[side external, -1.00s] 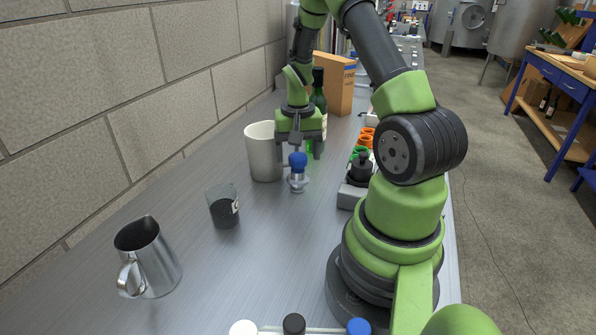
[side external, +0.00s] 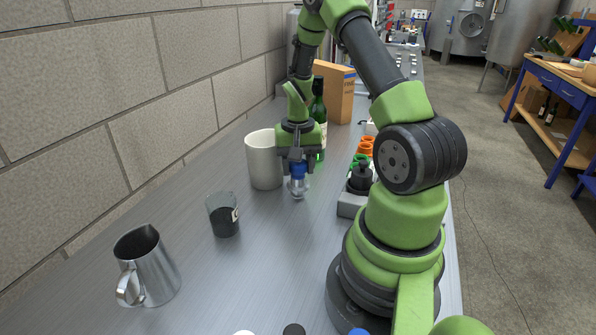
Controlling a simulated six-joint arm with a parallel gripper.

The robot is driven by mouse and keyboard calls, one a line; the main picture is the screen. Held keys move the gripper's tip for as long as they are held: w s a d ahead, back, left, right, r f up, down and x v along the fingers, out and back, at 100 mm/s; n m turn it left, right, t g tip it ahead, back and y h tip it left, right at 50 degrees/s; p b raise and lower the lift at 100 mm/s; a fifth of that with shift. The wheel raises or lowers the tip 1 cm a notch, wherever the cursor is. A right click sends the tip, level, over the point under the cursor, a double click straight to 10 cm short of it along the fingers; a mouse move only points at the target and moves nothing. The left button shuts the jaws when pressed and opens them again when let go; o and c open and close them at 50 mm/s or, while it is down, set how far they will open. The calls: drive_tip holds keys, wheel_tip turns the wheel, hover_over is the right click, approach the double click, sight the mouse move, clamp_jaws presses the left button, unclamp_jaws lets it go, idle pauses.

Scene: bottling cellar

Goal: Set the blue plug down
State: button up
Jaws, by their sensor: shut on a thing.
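The blue plug (side external: 299,172) is between the fingers of my gripper (side external: 298,166), which is shut on it and points down. Below the blue part, a small shiny, clear or silver piece (side external: 298,189) shows low over the grey bench. I cannot tell whether its foot touches the bench or whether it is part of the plug. The fingers cover part of the blue top.
A pale mug (side external: 264,160) stands close left of my gripper, and a green bottle (side external: 319,110) behind it. A dark-filled glass (side external: 223,218) and a steel jug (side external: 148,268) stand nearer. A grey block with a black knob (side external: 352,203) is at right. The front-middle bench is clear.

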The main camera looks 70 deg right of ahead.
wheel_tip(320, 180, up, 9)
drive_tip(key=shift+r, duration=0.15)
drive_tip(key=shift+w+a+r+n, duration=0.1)
drive_tip(key=shift+w+a+n, duration=0.1)
drive_tip(key=shift+a+n, duration=0.15)
drive_tip(key=w+a+n, duration=0.2)
drive_tip(key=a+n, duration=2)
drive_tip(key=a, duration=0.1)
drive_tip(key=f, duration=0.9)
drive_tip(key=shift+s+a+f, duration=0.2)
drive_tip(key=shift+a+f, duration=0.05)
drive_tip(key=shift+f, duration=0.15)
drive_tip(key=shift+f, duration=0.1)
drive_tip(key=o, duration=1)
drive_tip(key=shift+o, duration=0.3)
